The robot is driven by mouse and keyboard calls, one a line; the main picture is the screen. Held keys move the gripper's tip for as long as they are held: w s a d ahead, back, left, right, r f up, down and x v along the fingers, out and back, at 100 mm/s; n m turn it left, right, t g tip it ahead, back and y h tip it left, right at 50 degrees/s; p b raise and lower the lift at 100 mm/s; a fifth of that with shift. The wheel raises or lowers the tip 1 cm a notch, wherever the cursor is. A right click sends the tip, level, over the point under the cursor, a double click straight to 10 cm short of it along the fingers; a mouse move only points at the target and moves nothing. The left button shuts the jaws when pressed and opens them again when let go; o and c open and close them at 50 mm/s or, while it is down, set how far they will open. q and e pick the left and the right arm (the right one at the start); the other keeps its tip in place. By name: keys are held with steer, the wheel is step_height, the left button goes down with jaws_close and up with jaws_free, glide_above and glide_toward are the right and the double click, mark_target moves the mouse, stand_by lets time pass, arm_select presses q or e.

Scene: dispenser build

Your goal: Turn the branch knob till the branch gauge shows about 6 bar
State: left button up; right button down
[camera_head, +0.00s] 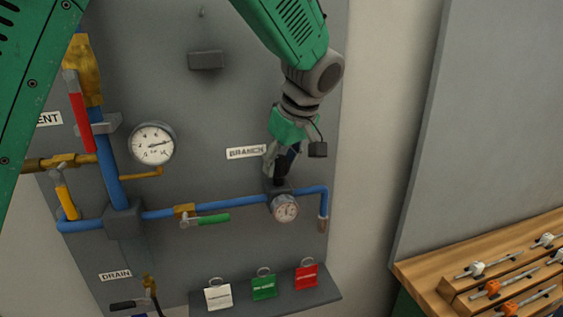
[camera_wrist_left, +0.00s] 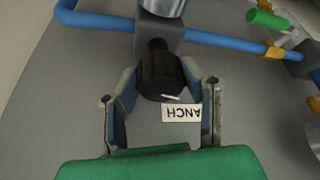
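The branch knob is black and shows in the left wrist view (camera_wrist_left: 160,72), sticking out of a grey block on the blue pipe. My left gripper (camera_head: 279,172) is at the knob, below the BRANCH label (camera_head: 246,152). In the left wrist view its two fingers (camera_wrist_left: 160,85) stand on either side of the knob, with what looks like a narrow gap; contact at the tips is not clear. The branch gauge (camera_head: 285,208) is a small round dial just below the gripper; its needle is too small to read. My right gripper is not in view.
A larger gauge (camera_head: 152,144) sits at upper left. A green-handled valve (camera_head: 213,218) is on the blue pipe left of the knob. White, green and red tags (camera_head: 264,287) stand on a ledge below. A wooden rack (camera_head: 450,276) is at lower right.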

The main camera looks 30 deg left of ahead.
arm_select(q)
steer(key=shift+w+a, duration=0.15)
steer(key=shift+a, duration=0.25)
steer(key=shift+d+m, duration=0.15)
steer(key=shift+m, duration=0.15)
steer(key=shift+m+t, duration=0.5)
steer(key=shift+m, duration=0.5)
steer(key=shift+m+t+h, duration=0.5)
steer(key=shift+m, duration=1.1)
steer(key=shift+f, duration=0.1)
steer(key=o, duration=1.1)
steer(key=shift+o, duration=0.2)
steer(key=shift+w, duration=0.1)
